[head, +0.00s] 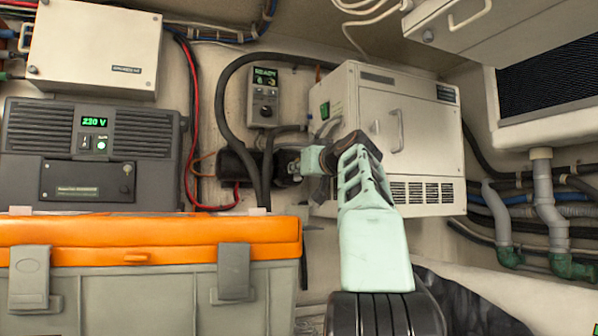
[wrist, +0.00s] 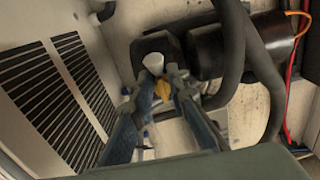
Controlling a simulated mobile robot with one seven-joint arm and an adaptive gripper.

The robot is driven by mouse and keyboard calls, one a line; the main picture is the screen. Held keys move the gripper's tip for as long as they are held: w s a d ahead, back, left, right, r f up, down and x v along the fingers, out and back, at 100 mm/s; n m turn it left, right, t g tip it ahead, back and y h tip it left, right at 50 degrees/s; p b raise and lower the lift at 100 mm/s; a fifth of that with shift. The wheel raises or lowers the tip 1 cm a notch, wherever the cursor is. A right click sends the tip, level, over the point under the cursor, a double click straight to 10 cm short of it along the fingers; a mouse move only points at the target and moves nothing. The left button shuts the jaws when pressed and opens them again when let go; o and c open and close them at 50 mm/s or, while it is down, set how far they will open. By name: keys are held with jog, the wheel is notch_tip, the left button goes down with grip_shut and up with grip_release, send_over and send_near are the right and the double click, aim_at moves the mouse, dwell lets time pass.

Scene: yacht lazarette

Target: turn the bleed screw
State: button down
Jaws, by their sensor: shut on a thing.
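A small brass-yellow piece (wrist: 162,90), which looks like the bleed screw, sits between my fingertips beside the dark pump body in the wrist view. My gripper (wrist: 160,86) is shut on it, with one finger on each side. A pale round cap (wrist: 154,63) stands just beyond the fingertips. In the head view my gripper (head: 288,165) reaches left to the end of the black pump cylinder (head: 237,164); the screw is hidden there. The cylinder also shows in the wrist view (wrist: 256,48).
Thick black hoses (head: 228,98) loop past the pump; one crosses close by in the wrist view (wrist: 238,60). A white vented cabinet (head: 437,135) stands right of the pump. A control box (head: 264,95) reads READY. An orange-lidded case (head: 130,232) fills the lower left.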

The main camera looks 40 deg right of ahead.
dwell(0.5)
jog(key=c, duration=1.8)
grip_release()
jog(key=shift+c, duration=0.2)
jog(key=v, duration=1.2)
